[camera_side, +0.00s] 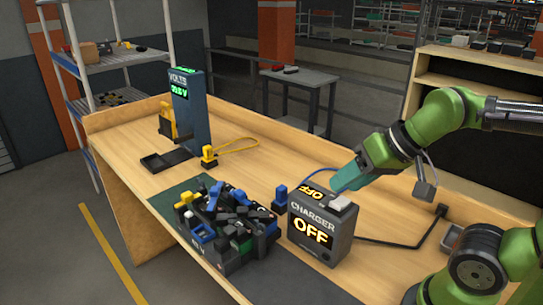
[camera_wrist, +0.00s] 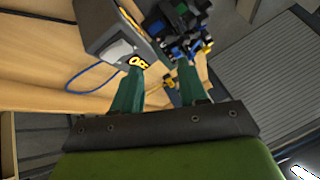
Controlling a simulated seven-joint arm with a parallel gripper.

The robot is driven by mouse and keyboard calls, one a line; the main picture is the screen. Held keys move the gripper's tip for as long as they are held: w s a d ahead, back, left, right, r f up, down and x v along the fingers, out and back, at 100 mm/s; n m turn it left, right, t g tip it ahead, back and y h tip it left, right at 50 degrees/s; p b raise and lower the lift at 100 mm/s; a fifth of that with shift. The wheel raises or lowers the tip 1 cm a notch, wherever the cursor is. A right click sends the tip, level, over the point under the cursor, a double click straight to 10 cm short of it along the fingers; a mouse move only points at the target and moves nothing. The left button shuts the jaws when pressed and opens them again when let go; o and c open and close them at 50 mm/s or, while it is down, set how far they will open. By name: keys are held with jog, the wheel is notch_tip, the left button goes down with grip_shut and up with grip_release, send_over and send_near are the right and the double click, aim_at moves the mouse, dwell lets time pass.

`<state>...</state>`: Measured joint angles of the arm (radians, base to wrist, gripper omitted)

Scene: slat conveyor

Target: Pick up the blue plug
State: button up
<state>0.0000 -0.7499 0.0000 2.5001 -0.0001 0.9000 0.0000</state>
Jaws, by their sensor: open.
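The blue plug (camera_side: 280,196) stands upright on a dark base in the side view, just left of the charger (camera_side: 318,232). The charger's front reads OFF. My gripper (camera_side: 347,178) is above the charger's top, at its right, with its teal fingers pointing down and left; it is apart from the blue plug. In the wrist view my gripper (camera_wrist: 160,68) shows two separated fingers with nothing between them. The charger (camera_wrist: 105,28) is at upper left there. A blue patch beside it may be the plug, but dark parts crowd around it.
A yellow plug (camera_side: 208,156) with a looped cable lies behind. A volt meter (camera_side: 188,105) stands at the back left. A blue cable runs behind the charger.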

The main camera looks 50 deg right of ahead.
jog(key=o, duration=0.4)
jog(key=shift+c, duration=0.2)
jog(key=n+g+h, duration=0.2)
jog(key=n+g, duration=0.2)
jog(key=g, duration=0.3)
send_over(282, 187)
jog(key=shift+f, duration=2)
notch_tip(282, 187, down, 16)
jog(key=shift+a+f, duration=0.1)
